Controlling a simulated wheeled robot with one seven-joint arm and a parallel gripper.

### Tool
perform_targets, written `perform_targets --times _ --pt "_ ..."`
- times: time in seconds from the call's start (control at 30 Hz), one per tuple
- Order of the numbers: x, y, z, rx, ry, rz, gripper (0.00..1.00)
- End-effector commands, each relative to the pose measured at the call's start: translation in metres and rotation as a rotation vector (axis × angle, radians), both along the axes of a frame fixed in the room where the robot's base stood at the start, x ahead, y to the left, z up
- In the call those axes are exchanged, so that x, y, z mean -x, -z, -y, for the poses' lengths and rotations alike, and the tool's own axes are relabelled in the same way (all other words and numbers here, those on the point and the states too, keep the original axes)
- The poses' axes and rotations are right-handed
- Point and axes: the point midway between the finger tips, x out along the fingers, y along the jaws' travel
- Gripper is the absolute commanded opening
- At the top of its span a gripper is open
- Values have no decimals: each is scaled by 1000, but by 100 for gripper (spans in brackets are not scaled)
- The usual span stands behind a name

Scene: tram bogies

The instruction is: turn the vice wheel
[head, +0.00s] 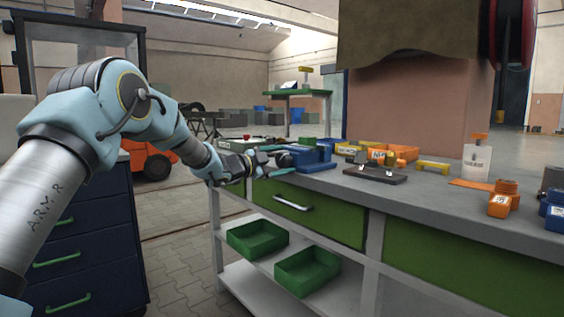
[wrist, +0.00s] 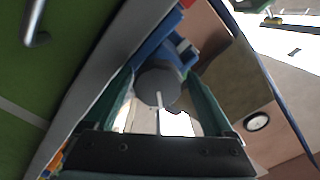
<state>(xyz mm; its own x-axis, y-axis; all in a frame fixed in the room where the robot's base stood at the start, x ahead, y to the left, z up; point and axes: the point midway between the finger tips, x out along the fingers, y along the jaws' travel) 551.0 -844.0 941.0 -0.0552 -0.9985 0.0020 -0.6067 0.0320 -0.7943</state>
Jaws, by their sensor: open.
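The blue vice (head: 312,157) stands at the near left corner of the grey workbench. Its dark grey round wheel (wrist: 158,84) faces my gripper in the wrist view, with a thin pale handle rod pointing toward the camera. My gripper (head: 274,163) is level with the vice, just off the bench end, and points at the wheel. Its two teal fingers are open and appear on either side of the wheel in the wrist view. I cannot tell whether they touch it. In the head view the wheel is partly hidden by the gripper.
Below the bench top are a green drawer (head: 305,208) with a metal handle and two green bins (head: 258,238) on a shelf. Right of the vice lie a dark tray (head: 375,174), orange boxes and a white bottle (head: 477,162). A dark blue drawer cabinet (head: 85,245) stands left.

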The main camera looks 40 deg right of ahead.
Motion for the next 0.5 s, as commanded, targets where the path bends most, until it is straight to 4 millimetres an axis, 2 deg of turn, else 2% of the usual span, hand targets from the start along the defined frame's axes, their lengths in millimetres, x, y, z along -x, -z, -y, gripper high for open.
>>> perform_targets --times 0.5 --pt "3 1 1 -8 4 -50 96"
